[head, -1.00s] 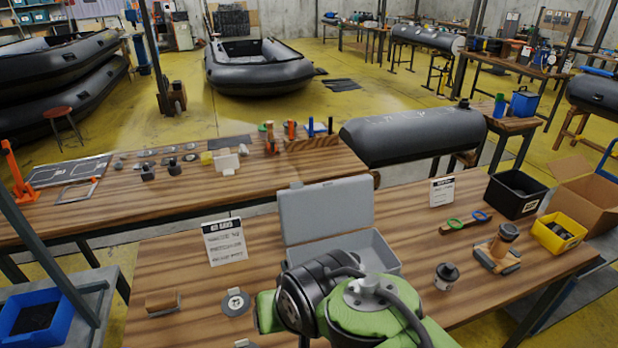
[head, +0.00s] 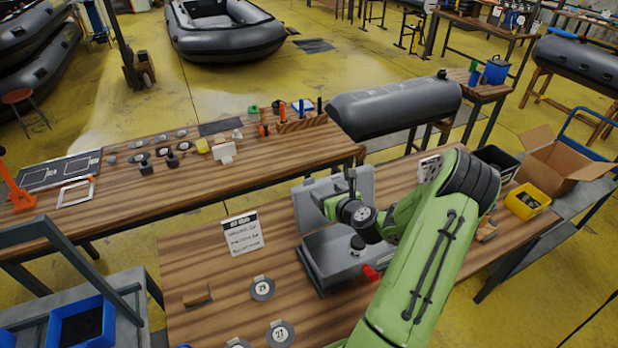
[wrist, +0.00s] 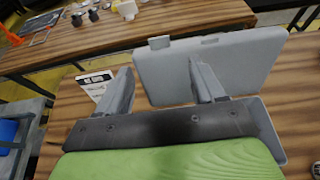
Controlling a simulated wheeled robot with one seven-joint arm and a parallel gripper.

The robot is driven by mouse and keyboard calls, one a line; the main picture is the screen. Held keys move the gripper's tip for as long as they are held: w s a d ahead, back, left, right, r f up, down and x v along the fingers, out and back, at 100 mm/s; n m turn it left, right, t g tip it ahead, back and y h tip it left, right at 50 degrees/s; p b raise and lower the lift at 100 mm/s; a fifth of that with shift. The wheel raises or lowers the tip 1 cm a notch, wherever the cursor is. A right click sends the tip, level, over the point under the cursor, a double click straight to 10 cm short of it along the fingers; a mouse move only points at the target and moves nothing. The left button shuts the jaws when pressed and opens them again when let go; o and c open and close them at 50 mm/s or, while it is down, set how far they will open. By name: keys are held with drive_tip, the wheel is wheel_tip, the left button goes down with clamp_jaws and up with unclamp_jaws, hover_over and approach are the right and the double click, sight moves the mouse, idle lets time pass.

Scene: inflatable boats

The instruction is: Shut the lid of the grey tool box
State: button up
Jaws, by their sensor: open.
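The grey tool box stands on the wooden workbench with its lid (head: 306,207) raised upright along the far side. Its open base (head: 322,262) faces me, partly covered by my arm. In the wrist view the lid (wrist: 240,62) fills the upper right, and a strip of the base (wrist: 270,130) shows below. My gripper (wrist: 158,66) is open and empty. Its right finger stands in front of the lid, and its left finger is beyond the lid's left edge. I cannot tell whether either touches. In the head view my gripper (head: 331,206) is above the box, its fingers unclear.
A small dark-capped thing (head: 357,243) and a red piece (head: 370,272) show by the base. A yellow bin (head: 527,201) and cardboard box (head: 560,160) are at right.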

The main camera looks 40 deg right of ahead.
sight(309, 180)
drive_tip(key=p+x, duration=0.1)
drive_tip(key=x, duration=1.1)
drive_tip(key=shift+a+p, duration=0.2)
drive_tip(key=shift+p, duration=0.1)
drive_tip(key=shift+c, duration=0.3)
clamp_jaws()
